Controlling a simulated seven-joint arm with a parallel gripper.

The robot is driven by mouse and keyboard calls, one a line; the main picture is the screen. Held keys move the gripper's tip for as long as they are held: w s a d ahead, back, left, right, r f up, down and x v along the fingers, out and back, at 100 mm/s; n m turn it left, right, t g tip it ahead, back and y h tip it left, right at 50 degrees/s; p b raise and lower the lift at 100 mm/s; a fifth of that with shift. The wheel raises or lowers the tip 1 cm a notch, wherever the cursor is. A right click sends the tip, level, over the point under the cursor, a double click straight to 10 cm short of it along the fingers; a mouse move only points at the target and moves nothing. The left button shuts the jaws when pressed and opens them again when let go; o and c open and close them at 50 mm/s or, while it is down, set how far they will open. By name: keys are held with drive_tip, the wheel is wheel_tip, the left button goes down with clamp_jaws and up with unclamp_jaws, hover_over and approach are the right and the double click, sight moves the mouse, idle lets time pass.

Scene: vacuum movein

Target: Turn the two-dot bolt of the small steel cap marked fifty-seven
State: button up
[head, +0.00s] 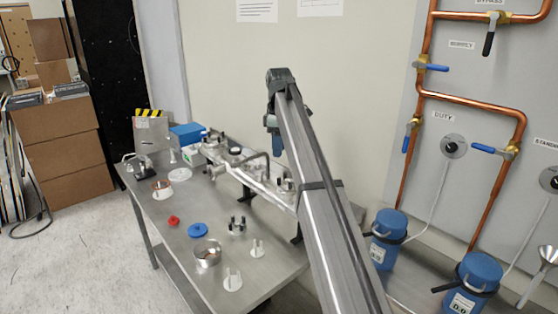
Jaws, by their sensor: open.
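A steel vacuum assembly (256,182) lies along the back of the steel table, with several round caps and upright fittings on it. One round steel cap (235,151) sits near its left part, and other fittings stand near its right end, partly behind my arm. I cannot read the number fifty-seven or make out a two-dot bolt on any cap at this size. My arm rises from the lower right and crosses in front of the assembly's right end. Its wrist bends down behind the arm, and my gripper's fingers are hidden there.
The steel table (165,213) carries a red disc (173,221), a blue ring (198,230), a steel cup (207,253) and several white stands. Blue canisters (387,238) and copper pipes (470,100) are at the right. Cardboard boxes (62,155) stand on the left floor.

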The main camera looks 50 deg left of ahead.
sight(279, 178)
drive_tip(key=shift+r, duration=1.3)
wheel_tip(279, 178, down, 14)
drive_tip(key=n, duration=0.6)
drive_tip(key=shift+r, duration=0.25)
clamp_jaws()
